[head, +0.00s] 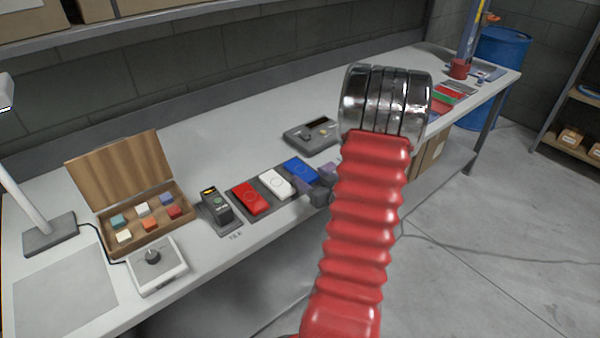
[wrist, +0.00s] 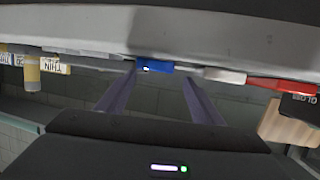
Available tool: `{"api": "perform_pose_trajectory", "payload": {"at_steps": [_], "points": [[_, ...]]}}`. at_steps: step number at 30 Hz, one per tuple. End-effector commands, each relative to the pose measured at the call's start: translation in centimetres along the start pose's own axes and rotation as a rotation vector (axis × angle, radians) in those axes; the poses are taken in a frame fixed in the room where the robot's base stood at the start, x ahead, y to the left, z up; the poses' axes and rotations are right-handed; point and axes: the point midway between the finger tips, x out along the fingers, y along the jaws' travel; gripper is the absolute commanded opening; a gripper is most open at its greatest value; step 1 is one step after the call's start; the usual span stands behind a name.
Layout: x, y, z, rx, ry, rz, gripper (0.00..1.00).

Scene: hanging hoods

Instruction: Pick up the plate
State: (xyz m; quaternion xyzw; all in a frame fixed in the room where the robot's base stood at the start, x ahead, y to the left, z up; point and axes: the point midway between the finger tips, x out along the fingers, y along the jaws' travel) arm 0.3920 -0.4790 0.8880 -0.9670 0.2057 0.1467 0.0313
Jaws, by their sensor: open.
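Three flat plates lie in a row on the grey bench: a red plate (head: 251,198), a white plate (head: 276,184) and a blue plate (head: 300,169). I cannot tell which one the task names. My gripper (head: 318,181), with purple-grey fingers, is beside the blue plate at the bench's front side, partly hidden by my red arm. In the wrist view, which looks upside down, the open fingers (wrist: 160,76) point toward the blue plate (wrist: 155,66). Nothing is between them. The white plate (wrist: 225,76) and red plate (wrist: 284,86) are to its right.
A dark upright device (head: 216,207) stands left of the red plate. An open wooden box (head: 148,245) of coloured blocks and a white knob box (head: 157,266) are further left. A grey device (head: 311,135) lies behind the blue plate.

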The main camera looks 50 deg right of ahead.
Motion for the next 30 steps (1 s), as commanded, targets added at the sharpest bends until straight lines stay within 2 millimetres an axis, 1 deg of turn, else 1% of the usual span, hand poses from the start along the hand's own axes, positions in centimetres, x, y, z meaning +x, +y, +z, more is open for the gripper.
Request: {"api": "perform_pose_trajectory", "payload": {"at_steps": [7, 10, 14, 21, 24, 30], "points": [[0.0, 0.0, 0.0, 0.000, 0.000, 0.000, 0.61], [0.3, 0.0, 0.0, 0.000, 0.000, -0.001, 0.61], [1.6, -0.1, 0.0, -0.001, 0.001, -0.003, 0.61], [4.8, -0.1, 0.0, -0.001, 0.000, -0.003, 0.61], [5.4, -0.1, 0.0, 0.000, 0.001, -0.001, 0.61], [5.5, -0.1, 0.0, 0.000, 0.000, -0.001, 0.61]]}}
